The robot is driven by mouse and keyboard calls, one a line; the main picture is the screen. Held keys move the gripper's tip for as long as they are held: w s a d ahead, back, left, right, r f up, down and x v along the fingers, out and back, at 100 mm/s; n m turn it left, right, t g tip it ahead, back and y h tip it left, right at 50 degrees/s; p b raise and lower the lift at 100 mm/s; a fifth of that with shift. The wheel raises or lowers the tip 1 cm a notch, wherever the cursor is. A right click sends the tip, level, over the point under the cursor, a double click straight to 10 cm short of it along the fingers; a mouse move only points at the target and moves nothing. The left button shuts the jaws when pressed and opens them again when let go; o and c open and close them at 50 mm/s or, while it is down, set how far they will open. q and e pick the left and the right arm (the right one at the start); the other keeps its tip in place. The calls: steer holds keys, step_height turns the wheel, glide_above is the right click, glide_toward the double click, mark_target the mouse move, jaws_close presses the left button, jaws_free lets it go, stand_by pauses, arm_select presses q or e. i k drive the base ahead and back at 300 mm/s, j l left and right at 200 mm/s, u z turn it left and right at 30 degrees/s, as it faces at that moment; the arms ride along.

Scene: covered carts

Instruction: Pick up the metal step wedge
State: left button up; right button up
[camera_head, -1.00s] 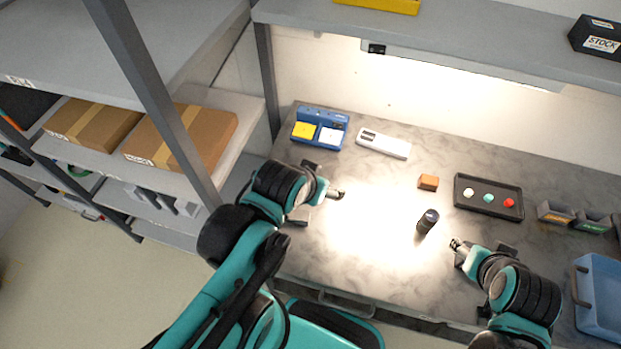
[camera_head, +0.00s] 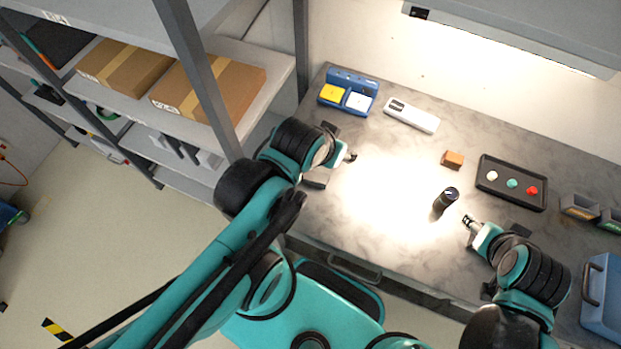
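I cannot clearly make out the metal step wedge. Grey angular pieces (camera_head: 188,150) on the lower shelf at the left could be it, but they are small and partly hidden by the shelf post. My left gripper (camera_head: 350,157) is over the left part of the bench, with nothing visible in it. My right gripper (camera_head: 467,220) is over the bench, just right of a dark cylinder, apart from it.
The shelf rack (camera_head: 264,78) holds cardboard boxes (camera_head: 208,88). On the bench are a blue device (camera_head: 350,80), a white device (camera_head: 411,115), an orange-brown block (camera_head: 452,160), a dark cylinder (camera_head: 446,200), a black button tray (camera_head: 512,200), grey bins and a blue case (camera_head: 603,295).

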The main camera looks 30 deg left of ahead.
mark_target(307, 176)
steer(key=k+j+u, duration=0.1)
steer(key=u, duration=0.8)
